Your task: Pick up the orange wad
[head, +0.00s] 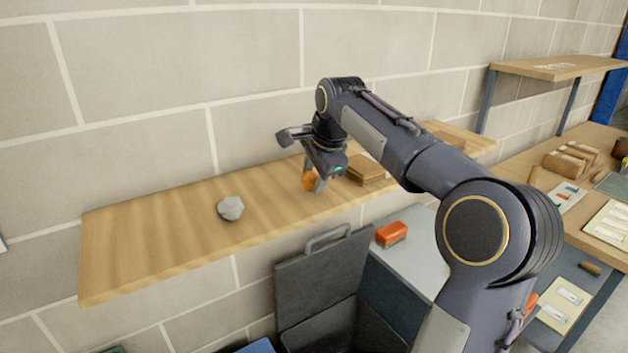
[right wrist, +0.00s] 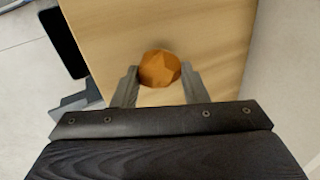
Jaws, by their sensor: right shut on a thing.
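The orange wad (head: 308,181) is a small crumpled lump at the wooden wall shelf (head: 150,245). My right gripper (head: 313,184) is shut on it, and a finger hides part of it in the head view. In the right wrist view the orange wad (right wrist: 159,69) sits between the two fingertips of my right gripper (right wrist: 160,80), with the shelf board (right wrist: 215,40) behind it. I cannot tell whether the wad still touches the shelf. My left gripper is not in view.
A grey wad (head: 231,208) lies on the shelf to the left. Brown stacked pieces (head: 366,170) lie just right of my gripper. Below are an open dark bin (head: 318,280) and a grey surface with an orange-red item (head: 391,233). The shelf's left part is clear.

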